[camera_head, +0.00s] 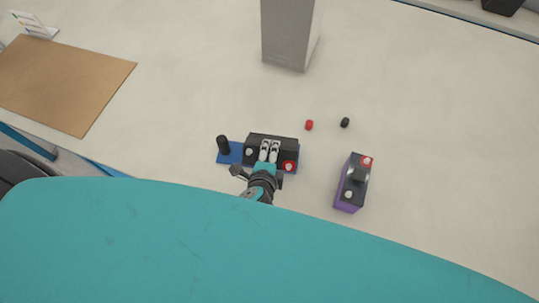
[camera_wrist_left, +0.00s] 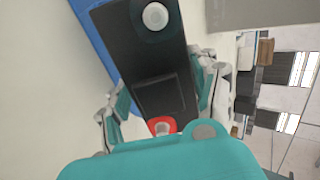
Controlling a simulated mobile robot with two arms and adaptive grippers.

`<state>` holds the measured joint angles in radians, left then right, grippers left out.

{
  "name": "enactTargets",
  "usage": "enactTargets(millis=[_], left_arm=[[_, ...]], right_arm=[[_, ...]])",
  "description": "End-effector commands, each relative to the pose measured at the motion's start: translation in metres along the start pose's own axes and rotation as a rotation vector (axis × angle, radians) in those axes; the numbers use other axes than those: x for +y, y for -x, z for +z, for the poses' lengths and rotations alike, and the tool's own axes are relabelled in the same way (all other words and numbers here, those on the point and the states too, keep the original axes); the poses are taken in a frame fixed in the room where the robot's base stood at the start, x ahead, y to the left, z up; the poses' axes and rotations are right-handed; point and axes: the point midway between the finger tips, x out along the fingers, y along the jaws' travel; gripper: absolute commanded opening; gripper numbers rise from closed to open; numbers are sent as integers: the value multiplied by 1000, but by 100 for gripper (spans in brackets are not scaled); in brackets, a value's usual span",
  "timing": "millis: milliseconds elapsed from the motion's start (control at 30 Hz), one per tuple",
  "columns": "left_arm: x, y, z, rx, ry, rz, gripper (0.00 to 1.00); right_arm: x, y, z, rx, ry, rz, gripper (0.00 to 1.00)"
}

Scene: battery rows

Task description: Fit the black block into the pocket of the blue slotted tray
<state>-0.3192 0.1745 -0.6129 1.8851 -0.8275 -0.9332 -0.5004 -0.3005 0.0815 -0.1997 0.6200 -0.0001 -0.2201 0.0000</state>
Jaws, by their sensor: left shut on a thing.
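The black block (camera_head: 262,140) has a pale terminal and a red-ringed terminal on top. It lies over the blue slotted tray (camera_head: 235,157), whose blue shows at the left and along the right edge. My left gripper (camera_head: 269,151) is shut on the block, one finger on each side. In the left wrist view the block (camera_wrist_left: 150,50) fills the middle between the fingers (camera_wrist_left: 162,95), with the blue tray (camera_wrist_left: 92,25) along its left side. The pocket is hidden under the block, and I cannot tell whether the block is seated. My right gripper is not in view.
A black upright cylinder (camera_head: 223,145) stands at the tray's left end. A purple holder (camera_head: 345,206) with a black top stands to the right. A red cap (camera_head: 309,125) and a black cap (camera_head: 345,122) lie behind. A grey box (camera_head: 287,35) and brown mat (camera_head: 65,85) are farther off.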

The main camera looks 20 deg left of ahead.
Motion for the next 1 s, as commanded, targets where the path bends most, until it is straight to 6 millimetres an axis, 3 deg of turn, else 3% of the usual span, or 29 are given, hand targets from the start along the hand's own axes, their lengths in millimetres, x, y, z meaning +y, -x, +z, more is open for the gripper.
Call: enactTargets(millis=[200, 233, 400, 667, 833, 1000], left_arm=[[-3, -1, -1, 3, 2, -10, 3], [2, -1, 0, 0, 0, 0, 64], [2, -1, 0, 0, 0, 0, 85], [2, -1, 0, 0, 0, 1, 85], [6, -5, 0, -1, -1, 0, 85], [-2, 32, -1, -1, 0, 4, 85]], right_arm=[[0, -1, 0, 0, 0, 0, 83], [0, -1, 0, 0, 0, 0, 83], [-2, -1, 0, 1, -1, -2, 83], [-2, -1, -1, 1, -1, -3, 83], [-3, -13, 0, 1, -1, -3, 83], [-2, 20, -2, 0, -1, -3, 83]])
